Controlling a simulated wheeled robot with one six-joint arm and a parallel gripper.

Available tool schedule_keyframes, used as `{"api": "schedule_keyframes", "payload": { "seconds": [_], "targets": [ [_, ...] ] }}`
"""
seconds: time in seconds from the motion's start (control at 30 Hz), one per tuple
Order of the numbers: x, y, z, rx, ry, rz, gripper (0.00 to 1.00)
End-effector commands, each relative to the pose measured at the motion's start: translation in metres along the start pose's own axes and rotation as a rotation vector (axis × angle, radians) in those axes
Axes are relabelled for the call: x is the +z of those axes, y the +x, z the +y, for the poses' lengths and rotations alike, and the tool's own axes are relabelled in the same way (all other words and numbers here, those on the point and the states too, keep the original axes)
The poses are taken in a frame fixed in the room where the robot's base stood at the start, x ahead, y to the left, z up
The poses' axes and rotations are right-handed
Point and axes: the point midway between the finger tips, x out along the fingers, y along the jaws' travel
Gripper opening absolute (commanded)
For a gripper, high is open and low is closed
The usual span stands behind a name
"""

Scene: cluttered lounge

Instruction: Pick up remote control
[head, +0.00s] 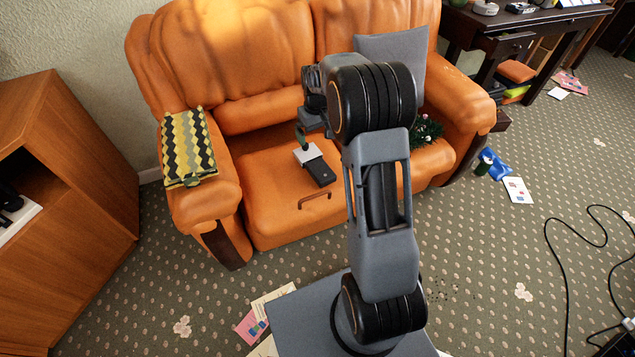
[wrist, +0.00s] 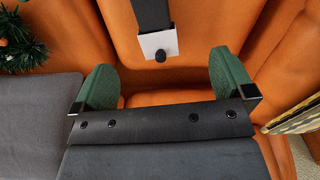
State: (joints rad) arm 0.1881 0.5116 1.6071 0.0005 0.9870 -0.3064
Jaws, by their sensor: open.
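A black device with a white end, which looks like the remote control (head: 320,172), lies on the orange sofa seat. In the wrist view the remote control (wrist: 157,38) is at the top centre, its white end with a small black knob towards me. My gripper (head: 301,139) hangs over the seat just behind the white end. In the wrist view my gripper (wrist: 162,78) has its two green fingers wide apart, with nothing between them. The remote control appears beyond the fingertips, and I cannot tell the exact height gap.
The orange sofa (head: 255,190) has a high back and arms. A thin reddish-brown bracket-shaped item (head: 315,198) lies at the seat's front. A grey cushion (head: 395,60) and a green plant-like item (head: 426,131) are on the right. A patterned cloth (head: 188,148) covers the left arm.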

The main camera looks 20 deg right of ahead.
Motion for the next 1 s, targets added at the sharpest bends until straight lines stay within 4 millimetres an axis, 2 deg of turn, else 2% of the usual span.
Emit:
{"api": "schedule_keyframes", "payload": {
  "seconds": [0.03,0.1,0.27,0.5,0.7,1.0],
  "targets": [
    [-0.005,0.029,0.007,-0.003,-0.001,-0.012,1.0],
    [-0.01,0.047,0.013,-0.006,-0.006,-0.021,1.0],
    [-0.015,0.078,0.02,-0.011,-0.01,-0.035,1.0],
    [-0.014,0.122,0.021,-0.011,-0.011,-0.037,1.0],
    [-0.013,0.147,0.021,-0.011,-0.011,-0.035,1.0],
    [-0.012,0.159,0.021,-0.011,-0.011,-0.035,1.0]
  ]
}}
